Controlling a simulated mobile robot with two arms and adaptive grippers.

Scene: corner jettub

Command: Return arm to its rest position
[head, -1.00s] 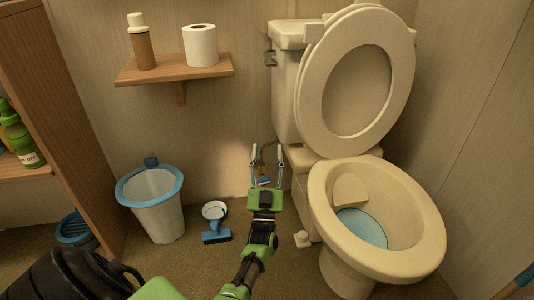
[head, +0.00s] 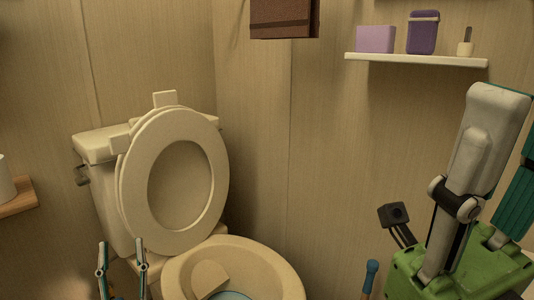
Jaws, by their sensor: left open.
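My left gripper (head: 121,243) shows at the lower left edge of the head view. Its two thin fingers point up and stand apart, with nothing between them. Its palm and the rest of the left arm are below the frame. The fingers appear in front of the lower part of the toilet tank (head: 98,148), left of the bowl (head: 285,273). Parts of my right arm, green and white, fill the lower right. Its gripper is not visible.
The toilet lid and seat (head: 128,198) are raised. A white wall shelf (head: 420,61) at upper right holds a lilac box (head: 375,39), a purple container (head: 422,33) and a small jar (head: 465,44). A blue-handled item (head: 370,277) stands below.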

